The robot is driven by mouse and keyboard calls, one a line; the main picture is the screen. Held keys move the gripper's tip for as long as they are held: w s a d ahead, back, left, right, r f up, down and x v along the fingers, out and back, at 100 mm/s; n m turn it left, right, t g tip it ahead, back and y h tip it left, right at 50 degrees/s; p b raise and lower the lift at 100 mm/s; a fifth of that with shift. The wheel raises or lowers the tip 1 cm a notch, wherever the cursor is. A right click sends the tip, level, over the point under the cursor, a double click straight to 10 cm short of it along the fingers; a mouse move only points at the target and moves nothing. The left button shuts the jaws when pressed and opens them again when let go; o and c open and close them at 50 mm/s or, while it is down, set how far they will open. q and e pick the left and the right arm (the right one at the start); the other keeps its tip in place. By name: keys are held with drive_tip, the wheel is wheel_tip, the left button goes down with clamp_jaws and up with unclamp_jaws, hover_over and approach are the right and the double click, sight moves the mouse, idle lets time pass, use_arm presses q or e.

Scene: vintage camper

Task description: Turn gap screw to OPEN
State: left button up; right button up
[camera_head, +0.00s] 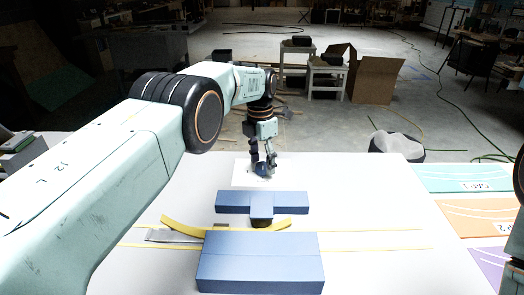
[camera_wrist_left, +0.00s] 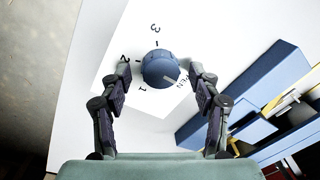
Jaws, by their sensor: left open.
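The gap screw is a round blue knob (camera_wrist_left: 160,68) on a white dial card (camera_wrist_left: 118,38), seen in the left wrist view. The card is marked 1, 2, 3 and a word ending in "PEN", partly hidden by a finger. A pale mark on the knob points to the lower right, close to those letters. My left gripper (camera_wrist_left: 160,75) is open, with one finger on each side of the knob; contact cannot be told. In the head view my left gripper (camera_head: 262,165) is down over the card (camera_head: 240,176), and the knob is mostly hidden. My right gripper is not in view.
Blue blocks (camera_head: 262,262) and a blue T-shaped piece (camera_head: 235,199) lie nearer on the white table (camera_head: 385,200), with curved yellow strips (camera_head: 180,227) between. Coloured cards (camera_head: 465,178) lie at the right. A grey lump (camera_head: 396,143) is beyond the far edge.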

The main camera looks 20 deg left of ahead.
sight(261, 163)
use_arm(q)
wheel_tip(261, 163, up, 12)
drive_tip(key=shift+w+a+f, duration=0.2)
drive_tip(key=shift+w+a, duration=0.05)
drive_tip(key=shift+a, duration=0.05)
drive_tip(key=shift+r, duration=0.1)
idle(0.4)
